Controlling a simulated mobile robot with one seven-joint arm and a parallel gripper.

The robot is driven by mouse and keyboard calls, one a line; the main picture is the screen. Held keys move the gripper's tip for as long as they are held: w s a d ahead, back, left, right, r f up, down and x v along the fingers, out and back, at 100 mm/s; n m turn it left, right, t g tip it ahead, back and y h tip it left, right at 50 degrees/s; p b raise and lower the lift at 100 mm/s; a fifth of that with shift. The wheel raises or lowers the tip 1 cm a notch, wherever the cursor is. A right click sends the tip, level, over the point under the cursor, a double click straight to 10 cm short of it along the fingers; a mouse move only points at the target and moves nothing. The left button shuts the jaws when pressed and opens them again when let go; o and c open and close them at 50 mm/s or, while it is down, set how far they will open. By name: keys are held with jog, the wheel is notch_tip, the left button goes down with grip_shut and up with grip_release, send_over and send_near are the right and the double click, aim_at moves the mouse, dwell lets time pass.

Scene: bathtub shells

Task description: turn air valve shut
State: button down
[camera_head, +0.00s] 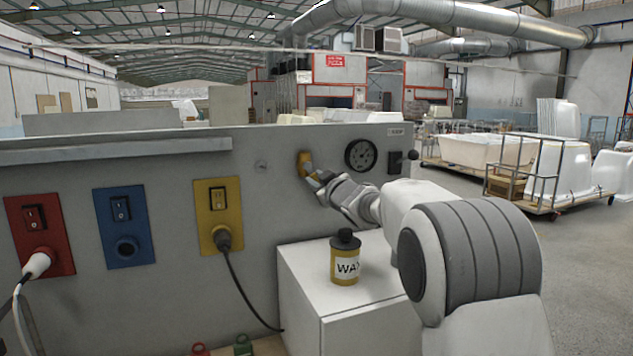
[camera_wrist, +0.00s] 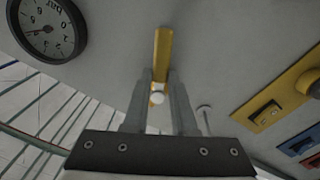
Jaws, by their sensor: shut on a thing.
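The air valve's yellow handle (camera_head: 304,160) is on the grey panel, just left of the round pressure gauge (camera_head: 360,154). My gripper (camera_head: 316,180) reaches it from the lower right and partly hides it. In the wrist view the yellow handle (camera_wrist: 162,52) stands nearly upright in the picture. My gripper's fingers (camera_wrist: 158,82) are shut on its lower part, one on each side. A pale round knob or pin (camera_wrist: 157,98) shows between the fingers. The gauge (camera_wrist: 46,28) is at upper left in that view.
A black switch (camera_head: 397,162) is right of the gauge. Red (camera_head: 57,255), blue (camera_head: 108,212) and yellow (camera_head: 213,189) socket plates are to the left; cables hang from the red and yellow ones. A WAX bottle (camera_head: 345,262) stands on a white cabinet (camera_head: 300,286) below my arm.

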jog(key=r+n, duration=0.1)
jog(key=n, duration=0.3)
jog(key=d+r+n+b, duration=0.1)
jog(key=n, duration=0.3)
jog(key=n+b, duration=0.1)
jog(key=n, duration=0.2)
jog(key=shift+w+d+r+n, duration=0.3)
jog(key=shift+w+r+n, duration=0.05)
jog(key=shift+r+n, duration=0.05)
dwell(0.3)
jog(key=c, duration=0.7)
grip_release()
jog(key=shift+r, duration=0.1)
jog(key=b+v, duration=0.3)
jog(key=v, duration=1.4)
jog(key=shift+s+b, duration=0.2)
jog(key=shift+b, duration=0.15)
